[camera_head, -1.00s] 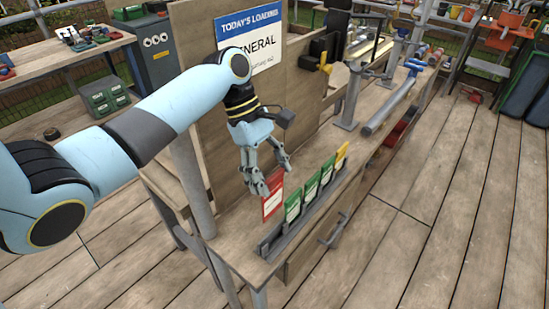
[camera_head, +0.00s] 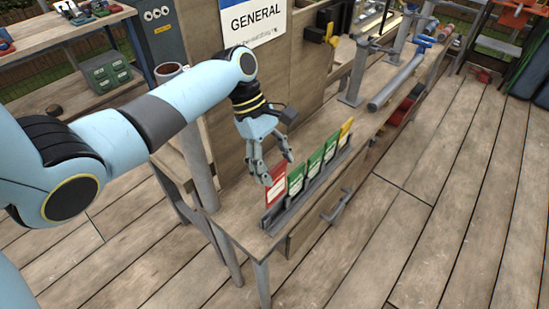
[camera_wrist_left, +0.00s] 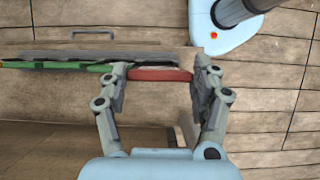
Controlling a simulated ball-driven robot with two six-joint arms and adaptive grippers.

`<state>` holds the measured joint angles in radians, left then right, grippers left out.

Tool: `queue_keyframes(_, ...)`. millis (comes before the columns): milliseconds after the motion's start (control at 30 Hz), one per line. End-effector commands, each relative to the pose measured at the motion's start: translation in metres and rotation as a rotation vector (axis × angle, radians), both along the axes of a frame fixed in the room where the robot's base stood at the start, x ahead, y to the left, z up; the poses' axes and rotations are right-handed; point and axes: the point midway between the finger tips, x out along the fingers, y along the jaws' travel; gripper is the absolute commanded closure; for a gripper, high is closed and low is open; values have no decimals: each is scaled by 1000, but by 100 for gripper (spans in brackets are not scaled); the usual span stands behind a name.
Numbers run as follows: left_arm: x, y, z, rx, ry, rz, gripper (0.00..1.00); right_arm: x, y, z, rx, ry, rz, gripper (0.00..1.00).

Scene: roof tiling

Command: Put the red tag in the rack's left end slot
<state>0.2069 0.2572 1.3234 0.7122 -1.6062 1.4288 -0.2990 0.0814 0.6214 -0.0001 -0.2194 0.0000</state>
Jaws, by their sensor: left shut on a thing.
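The red tag (camera_head: 277,189) is upright at the left end of the grey rack (camera_head: 275,221), in line with the green tags. Its lower edge is at or just above the rack; I cannot tell whether it is seated in the end slot. My left gripper (camera_head: 276,170) is shut on the red tag from above. In the left wrist view, the red tag (camera_wrist_left: 160,74) spans between the fingers (camera_wrist_left: 159,78), beside the rack's grey edge (camera_wrist_left: 90,55). My right gripper is not in view.
Several green tags (camera_head: 314,163) and a yellow tag (camera_head: 346,131) stand in the rack to the right. The workbench (camera_head: 232,212) carries a sign board (camera_head: 252,22) behind and a grey pipe (camera_head: 396,83) farther right. The wooden floor in front is clear.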

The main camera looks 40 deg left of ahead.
Motion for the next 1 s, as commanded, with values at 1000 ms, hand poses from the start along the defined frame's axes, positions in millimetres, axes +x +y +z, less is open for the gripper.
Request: queue_keyframes(1000, 1, 0, -57, 0, -1, 0, 60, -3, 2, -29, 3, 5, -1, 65)
